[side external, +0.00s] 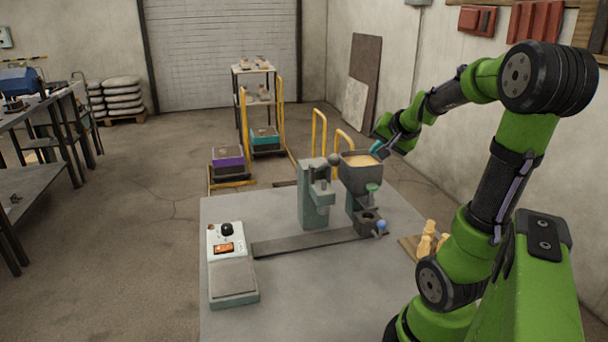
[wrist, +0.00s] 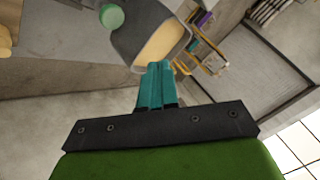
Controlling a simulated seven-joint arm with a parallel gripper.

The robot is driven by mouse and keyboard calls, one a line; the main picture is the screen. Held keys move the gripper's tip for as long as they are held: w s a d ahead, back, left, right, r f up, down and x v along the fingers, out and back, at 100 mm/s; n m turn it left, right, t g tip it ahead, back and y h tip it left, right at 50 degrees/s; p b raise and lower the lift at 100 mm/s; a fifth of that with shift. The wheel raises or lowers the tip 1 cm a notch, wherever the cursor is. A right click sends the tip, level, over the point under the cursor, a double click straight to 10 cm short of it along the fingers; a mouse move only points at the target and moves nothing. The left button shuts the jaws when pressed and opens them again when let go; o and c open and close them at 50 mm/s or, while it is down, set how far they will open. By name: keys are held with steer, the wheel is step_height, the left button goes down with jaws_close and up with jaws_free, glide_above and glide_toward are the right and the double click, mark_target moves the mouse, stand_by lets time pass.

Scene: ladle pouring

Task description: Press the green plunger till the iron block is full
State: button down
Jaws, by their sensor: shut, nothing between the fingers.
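The green plunger (side external: 373,187) is a small round green cap on the front of a grey hopper (side external: 362,178) with tan material inside. In the wrist view the plunger (wrist: 111,16) shows at the top left, beside the hopper (wrist: 140,25). A dark block with a round hole (side external: 367,218), apparently the iron block, sits below the plunger; its fill level is too small to tell. My gripper (side external: 376,148) is shut and empty, its teal fingers at the hopper's right rim, above and behind the plunger. The fingers (wrist: 157,82) also show together in the wrist view; contact with the hopper is unclear.
A blue knob (side external: 380,226) is beside the block. A grey-green stand (side external: 315,205) is left of the hopper. A flat dark bar (side external: 305,242) leads toward a scale-like box (side external: 232,270) with a black knob. The front table (side external: 310,300) is clear.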

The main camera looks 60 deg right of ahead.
step_height(320, 180, up, 2)
steer(key=shift+s+r, duration=0.1)
glide_toward(371, 184)
steer(key=shift+w+d+f, duration=0.4)
steer(key=shift+w+d, duration=0.2)
steer(key=shift+w, duration=0.1)
steer(key=shift+w+d+f, duration=0.45)
steer(key=shift+w+d, duration=0.15)
steer(key=shift+w, duration=0.05)
steer(key=shift+w+d+f, duration=0.4)
steer(key=shift+w+d, duration=0.2)
steer(key=shift+w, duration=0.1)
stand_by(0.8)
steer(key=shift+f, duration=0.4)
steer(key=shift+a+f, duration=0.1)
steer(key=shift+f, duration=0.9)
stand_by(0.8)
steer(key=shift+r, duration=2.6)
